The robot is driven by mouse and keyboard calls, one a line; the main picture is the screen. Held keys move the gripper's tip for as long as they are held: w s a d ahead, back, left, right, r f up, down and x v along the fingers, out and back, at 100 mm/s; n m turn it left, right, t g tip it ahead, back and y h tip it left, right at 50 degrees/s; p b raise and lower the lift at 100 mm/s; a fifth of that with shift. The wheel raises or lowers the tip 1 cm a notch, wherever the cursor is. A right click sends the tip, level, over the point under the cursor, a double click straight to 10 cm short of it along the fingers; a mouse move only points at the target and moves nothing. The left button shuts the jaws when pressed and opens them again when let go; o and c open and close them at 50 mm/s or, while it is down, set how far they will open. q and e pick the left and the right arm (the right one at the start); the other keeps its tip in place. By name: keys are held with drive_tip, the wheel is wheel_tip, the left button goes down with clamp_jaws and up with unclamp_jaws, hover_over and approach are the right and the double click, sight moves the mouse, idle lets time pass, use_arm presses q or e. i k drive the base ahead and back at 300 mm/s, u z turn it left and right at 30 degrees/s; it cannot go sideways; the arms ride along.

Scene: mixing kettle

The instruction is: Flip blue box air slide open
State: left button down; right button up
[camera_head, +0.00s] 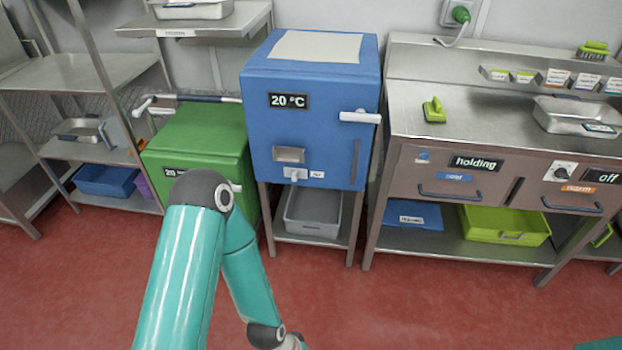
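The blue box (340,134) stands on a metal stand in the middle of the view, with a "20 °C" display and a white door handle (360,117) at its right front edge. Low on its front is a small recessed vent (290,155), which appears to be the air slide. A small white knob (294,174) and a label sit just below it. Whether the slide is open or closed is too small to tell. My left arm rises in front of the green box and bends down at the bottom; its gripper is out of view. My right gripper is not in view.
A green box (205,140) stands left of the blue box. A grey bin (313,212) sits on the shelf under the blue box. A metal counter (455,104) with drawers is at the right. The red floor (400,310) in front is clear.

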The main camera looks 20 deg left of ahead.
sight(294, 173)
drive_tip(key=i, duration=0.9)
drive_tip(key=u, duration=0.05)
